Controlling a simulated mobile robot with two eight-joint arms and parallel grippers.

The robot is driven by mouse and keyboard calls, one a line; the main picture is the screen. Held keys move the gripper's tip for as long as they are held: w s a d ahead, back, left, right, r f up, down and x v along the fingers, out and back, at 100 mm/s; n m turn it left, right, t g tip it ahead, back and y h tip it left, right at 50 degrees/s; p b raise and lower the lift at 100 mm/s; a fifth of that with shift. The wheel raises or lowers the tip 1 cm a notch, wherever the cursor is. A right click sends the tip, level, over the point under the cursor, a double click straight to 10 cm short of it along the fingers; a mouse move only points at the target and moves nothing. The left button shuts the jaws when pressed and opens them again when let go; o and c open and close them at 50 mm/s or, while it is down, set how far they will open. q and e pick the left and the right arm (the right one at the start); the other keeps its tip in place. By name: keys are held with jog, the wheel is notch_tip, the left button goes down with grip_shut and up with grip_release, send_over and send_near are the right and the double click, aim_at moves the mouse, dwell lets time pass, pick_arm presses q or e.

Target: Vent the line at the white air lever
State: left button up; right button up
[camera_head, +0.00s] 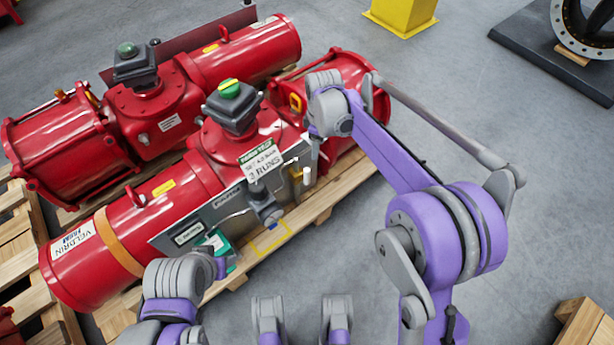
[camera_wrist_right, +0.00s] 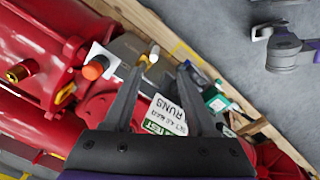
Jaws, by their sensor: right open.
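The white air lever (camera_head: 307,176) stands on the right end of the grey panel (camera_head: 222,210) on the front red actuator (camera_head: 150,235). In the right wrist view the white lever (camera_wrist_right: 153,54) shows just beyond the fingertips, nearer the left-hand finger. My right gripper (camera_head: 314,150) reaches down from behind the panel, close above the lever. Its two fingers (camera_wrist_right: 160,72) are apart with nothing held between them. Whether a finger touches the lever cannot be told.
A grey round fitting (camera_head: 265,207) and a green item (camera_head: 217,242) are at the panel's lower edge. An orange knob (camera_wrist_right: 96,67) is near the fingers. A second red actuator (camera_head: 75,150) lies behind.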

aim_at(307, 170)
jog(key=w+a+f, duration=0.1)
jog(key=f, duration=0.2)
jog(key=w+a+f+n+b, duration=0.1)
jog(key=f, duration=0.1)
jog(key=w+a+f+n+b, duration=0.1)
jog(key=f, duration=0.2)
jog(key=shift+w+f+g, duration=0.35)
jog(key=shift+g, duration=0.05)
notch_tip(307, 170, down, 10)
jog(key=b, duration=0.2)
jog(key=shift+f+b, duration=0.2)
jog(key=shift+b, duration=0.1)
pick_arm(q)
notch_tip(307, 170, down, 6)
jog(key=shift+w+f, duration=0.2)
jog(key=shift+w, duration=0.2)
pick_arm(e)
grip_shut()
